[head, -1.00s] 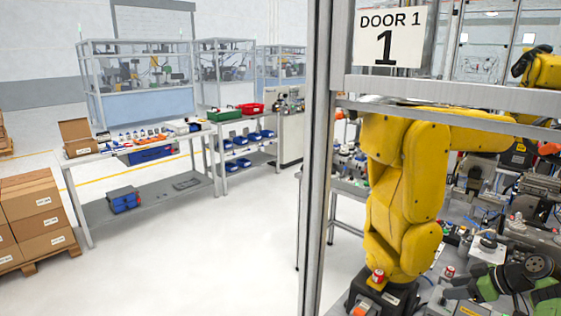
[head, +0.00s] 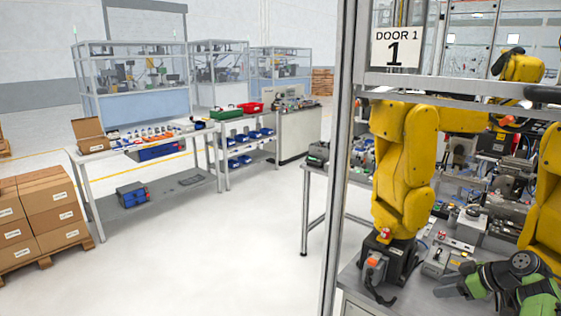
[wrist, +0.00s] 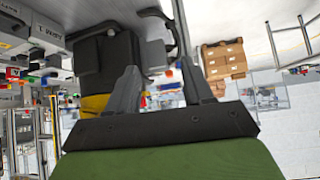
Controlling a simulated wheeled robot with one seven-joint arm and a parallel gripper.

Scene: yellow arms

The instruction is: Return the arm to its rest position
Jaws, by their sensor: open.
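My gripper (head: 440,285) shows at the lower right of the head view, at the end of my green and black arm. It lies over or in front of the grey work table inside the cell; its exact height cannot be told. In the wrist view, my gripper (wrist: 157,75) has two dark fingers set apart on a black plate, with nothing held between them.
A yellow robot arm (head: 402,165) stands on the cell table behind a metal post (head: 342,180) and door sign (head: 397,48). Another yellow arm (head: 543,200) is at the right edge. Open floor (head: 210,250) lies left, with stacked cartons (head: 45,215) and a workbench (head: 90,158).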

